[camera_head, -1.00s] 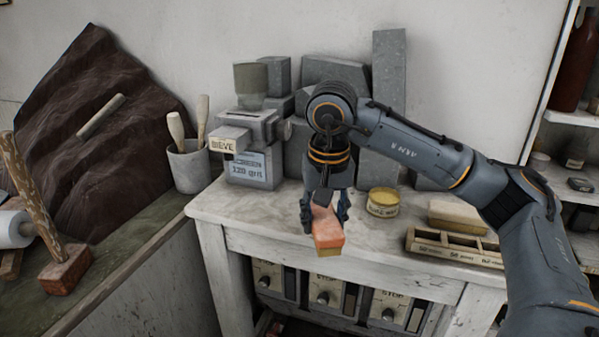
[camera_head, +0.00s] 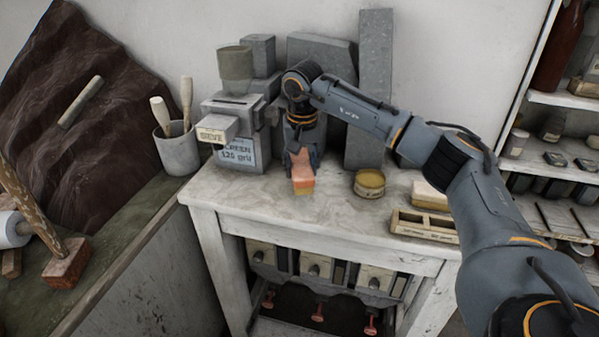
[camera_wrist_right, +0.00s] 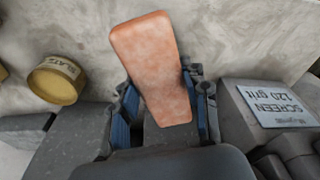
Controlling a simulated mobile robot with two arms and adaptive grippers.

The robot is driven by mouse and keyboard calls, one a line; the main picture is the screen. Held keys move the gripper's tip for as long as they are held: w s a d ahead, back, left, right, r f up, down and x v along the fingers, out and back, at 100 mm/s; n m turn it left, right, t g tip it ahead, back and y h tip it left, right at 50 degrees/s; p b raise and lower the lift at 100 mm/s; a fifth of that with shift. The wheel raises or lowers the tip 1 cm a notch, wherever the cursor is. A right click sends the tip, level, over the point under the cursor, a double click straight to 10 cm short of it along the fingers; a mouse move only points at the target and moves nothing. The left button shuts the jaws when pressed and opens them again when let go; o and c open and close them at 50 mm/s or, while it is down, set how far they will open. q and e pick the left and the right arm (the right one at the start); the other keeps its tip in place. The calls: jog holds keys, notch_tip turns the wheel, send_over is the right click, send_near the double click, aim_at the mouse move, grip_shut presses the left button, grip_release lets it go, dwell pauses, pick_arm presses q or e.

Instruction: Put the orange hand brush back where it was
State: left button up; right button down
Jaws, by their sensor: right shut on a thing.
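The orange hand brush (camera_head: 302,173) has an orange-pink block body with a paler yellowish underside. My right gripper (camera_head: 299,157) is shut on it, above the back middle of the white table (camera_head: 245,203), in front of grey slabs. The head view does not show clearly whether the brush touches the tabletop. In the right wrist view, the brush (camera_wrist_right: 152,65) lies between the two fingers (camera_wrist_right: 165,108) and sticks out beyond them. My left gripper is not in view.
The grey sieve machine (camera_head: 236,125) stands left of the brush, and a round yellow tin (camera_head: 369,183) stands to its right. A compartmented wooden tray (camera_head: 424,226) is at the table's right. The front of the tabletop is clear.

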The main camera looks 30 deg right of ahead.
jog(key=shift+w+d+f, duration=0.1)
jog(key=shift+w+f, duration=0.35)
jog(key=shift+f, duration=0.1)
notch_tip(320, 180, down, 3)
jog(key=shift+w+p, duration=0.1)
jog(key=shift+p, duration=0.9)
jog(key=shift+d+f, duration=0.1)
jog(key=shift+f, duration=0.1)
jog(key=shift+f, duration=0.1)
jog(key=shift+f, duration=0.1)
jog(key=c, duration=0.7)
grip_release()
